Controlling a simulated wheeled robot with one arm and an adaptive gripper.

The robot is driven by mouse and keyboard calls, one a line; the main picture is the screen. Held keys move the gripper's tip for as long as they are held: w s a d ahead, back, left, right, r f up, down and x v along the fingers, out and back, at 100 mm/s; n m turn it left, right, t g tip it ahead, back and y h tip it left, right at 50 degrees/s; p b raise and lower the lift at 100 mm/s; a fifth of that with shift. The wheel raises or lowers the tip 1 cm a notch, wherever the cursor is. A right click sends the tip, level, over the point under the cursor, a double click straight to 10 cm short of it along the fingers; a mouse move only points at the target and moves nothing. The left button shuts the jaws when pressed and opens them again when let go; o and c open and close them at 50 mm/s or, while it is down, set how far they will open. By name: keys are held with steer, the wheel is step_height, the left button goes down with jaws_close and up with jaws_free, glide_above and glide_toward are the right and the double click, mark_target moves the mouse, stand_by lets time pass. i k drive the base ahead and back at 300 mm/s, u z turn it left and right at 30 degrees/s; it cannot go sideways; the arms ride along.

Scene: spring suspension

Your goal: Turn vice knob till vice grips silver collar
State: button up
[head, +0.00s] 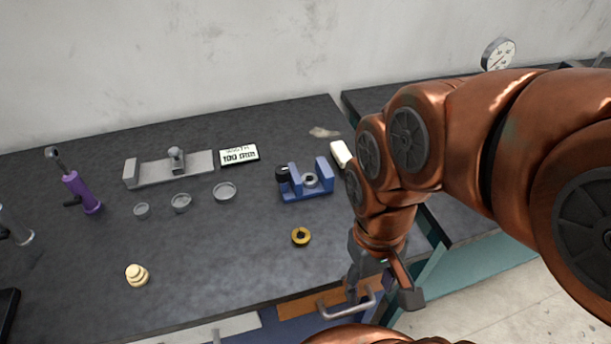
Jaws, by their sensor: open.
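The blue vice (309,193) stands on the dark bench, right of the middle, with two upright ends. Its black knob (283,173) is on the left end. The silver collar (310,180) sits between the uprights; I cannot tell whether the jaws touch it. My gripper (381,297) hangs at the bench's front right edge, in front and to the right of the vice and well apart from it. Its fingers are spread and hold nothing that I can see.
A brass ring (301,237) lies in front of the vice. A white block (341,154) is behind right, close to my arm. A display reading 100 mm (239,155), a grey slide fixture (170,170), several grey rings and a purple tool (80,192) are left. The middle front is clear.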

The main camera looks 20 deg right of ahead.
mark_target(281, 171)
steer(key=u, duration=2.2)
steer(key=k, duration=0.75)
steer(key=z, duration=0.85)
steer(key=i, duration=0.5)
